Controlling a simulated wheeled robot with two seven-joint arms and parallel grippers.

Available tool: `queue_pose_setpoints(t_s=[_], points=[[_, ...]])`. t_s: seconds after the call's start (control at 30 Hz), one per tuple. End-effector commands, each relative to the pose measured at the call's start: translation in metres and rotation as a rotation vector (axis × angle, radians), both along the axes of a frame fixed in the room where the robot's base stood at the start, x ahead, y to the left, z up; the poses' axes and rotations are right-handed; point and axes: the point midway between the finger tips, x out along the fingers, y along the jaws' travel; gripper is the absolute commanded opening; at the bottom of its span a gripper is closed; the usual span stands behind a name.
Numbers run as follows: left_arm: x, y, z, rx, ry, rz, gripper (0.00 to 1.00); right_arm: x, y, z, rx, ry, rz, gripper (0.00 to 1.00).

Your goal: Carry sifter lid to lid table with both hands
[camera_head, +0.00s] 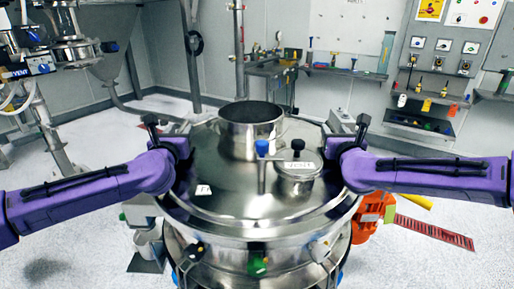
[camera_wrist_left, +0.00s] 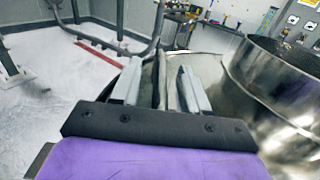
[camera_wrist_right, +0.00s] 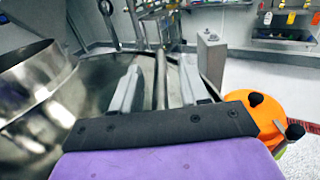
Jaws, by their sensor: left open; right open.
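The round shiny metal sifter lid (camera_head: 235,185) sits on top of the sifter body (camera_head: 225,262). It carries an upright open metal collar, a small lidded port with a label, and a blue-topped stem. My left gripper (camera_head: 172,130) is at the lid's left rim, and my right gripper (camera_head: 345,124) is at its right rim. In the left wrist view, the fingers (camera_wrist_left: 160,88) stand apart on either side of a thin upright bar. In the right wrist view, the fingers (camera_wrist_right: 160,88) likewise straddle a bar. Contact with the bars is unclear. I cannot tell which surface is the lid table.
A workbench (camera_head: 270,70) with tools stands behind the lid. Pipework and a vent machine (camera_head: 70,55) are at the left. An orange object (camera_head: 372,212) is beside the sifter at the right, near a red floor strip (camera_head: 435,232). Open floor lies on both sides.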

Motion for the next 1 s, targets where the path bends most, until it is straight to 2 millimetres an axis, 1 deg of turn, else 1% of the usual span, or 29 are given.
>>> queue_pose_setpoints(t_s=[0.17, 0.2, 0.23, 0.27, 0.3, 0.33, 1.0], points=[[-0.0001, 0.0000, 0.0000, 0.000, 0.000, 0.000, 0.44, -0.0001, -0.0001, 0.0000, 0.000, 0.000, 0.000, 0.44], [-0.0001, 0.0000, 0.0000, 0.000, 0.000, 0.000, 0.38, -0.0001, -0.0001, 0.0000, 0.000, 0.000, 0.000, 0.38], [-0.0002, 0.0000, 0.0001, 0.000, 0.000, 0.000, 0.28, -0.0001, -0.0002, 0.0000, 0.000, 0.000, 0.000, 0.28], [-0.0002, 0.0000, 0.0001, 0.000, 0.000, 0.000, 0.18, -0.0001, -0.0002, 0.0000, 0.000, 0.000, 0.000, 0.18], [-0.0002, 0.0000, 0.0001, 0.000, 0.000, 0.000, 0.05, -0.0002, -0.0003, 0.0000, 0.000, 0.000, -0.001, 0.05], [-0.0003, 0.0000, 0.0001, 0.000, 0.000, 0.000, 0.00, -0.0002, -0.0002, 0.0000, 0.000, 0.000, 0.000, 0.00], [-0.0004, 0.0001, 0.0002, 0.000, 0.000, 0.000, 0.00, -0.0003, -0.0003, -0.0002, 0.000, 0.000, 0.000, 0.00]])
